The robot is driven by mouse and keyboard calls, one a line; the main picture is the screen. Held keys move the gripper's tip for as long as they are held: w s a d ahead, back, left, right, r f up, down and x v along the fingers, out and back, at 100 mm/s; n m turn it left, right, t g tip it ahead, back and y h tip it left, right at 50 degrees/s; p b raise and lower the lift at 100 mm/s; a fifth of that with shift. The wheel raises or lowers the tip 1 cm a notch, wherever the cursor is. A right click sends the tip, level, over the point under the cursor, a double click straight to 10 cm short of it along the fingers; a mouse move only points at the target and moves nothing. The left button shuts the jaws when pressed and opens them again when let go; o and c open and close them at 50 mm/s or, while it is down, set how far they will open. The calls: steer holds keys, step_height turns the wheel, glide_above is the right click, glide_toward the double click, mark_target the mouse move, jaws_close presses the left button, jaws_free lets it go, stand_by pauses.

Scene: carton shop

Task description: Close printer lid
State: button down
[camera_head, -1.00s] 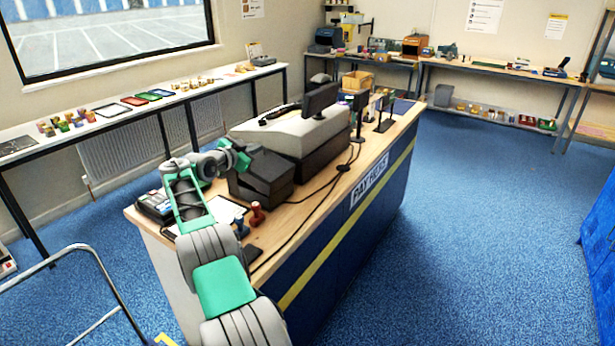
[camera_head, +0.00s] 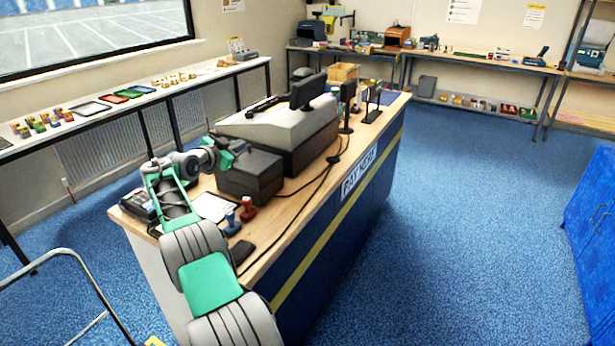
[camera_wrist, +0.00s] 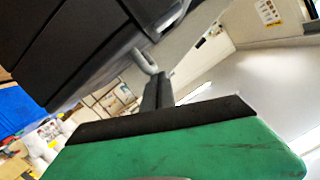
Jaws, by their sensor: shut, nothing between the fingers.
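The printer (camera_head: 252,178) is a dark box on the counter, left of the grey cash register. Its top looks flat and down in the head view, but I cannot make out a gap at the lid's edge. My gripper (camera_head: 241,148) is shut and empty at the back left edge of the printer's top. I cannot tell whether it touches the lid. In the wrist view, the shut black fingers (camera_wrist: 158,90) point away past a dark casing (camera_wrist: 75,45) at the upper left, which seems to be the printer.
The wooden counter (camera_head: 310,210) also holds the register (camera_head: 280,128), a card terminal (camera_head: 138,204), a white paper (camera_head: 214,207), a red stamp (camera_head: 249,210), a blue stamp (camera_head: 232,222) and loose black cables. Blue floor (camera_head: 470,200) is free on the right.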

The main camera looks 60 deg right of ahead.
steer(key=r, duration=0.4)
steer(key=shift+s+a+p, duration=0.3)
steer(key=shift+s+a, duration=0.05)
steer(key=shift+a, duration=0.05)
steer(key=w+a+r+n+t+y+b, duration=0.1)
steer(key=a+n+t+y+b, duration=0.15)
steer(key=a, duration=0.65)
steer(key=w+a+r+n+t+y+b, duration=0.1)
steer(key=a+n, duration=0.2)
steer(key=a, duration=0.6)
steer(key=s+a+f+n+t+y, duration=0.1)
steer(key=s+a+f+n+y, duration=0.15)
steer(key=a, duration=0.45)
steer(key=s+a+f+n+t+y, duration=0.1)
steer(key=s+a+n+y, duration=0.15)
steer(key=a, duration=0.45)
steer(key=s+a+f+n+g+y, duration=0.2)
steer(key=s+a+f+n, duration=0.3)
steer(key=s+a, duration=0.7)
steer(key=s+a+f+n+g+y, duration=0.2)
steer(key=s+a+f+n+y, duration=0.3)
steer(key=s+a+f, duration=0.5)
steer(key=shift+s+a+n, duration=0.75)
steer(key=shift+s+a, duration=0.25)
steer(key=shift+s, duration=0.25)
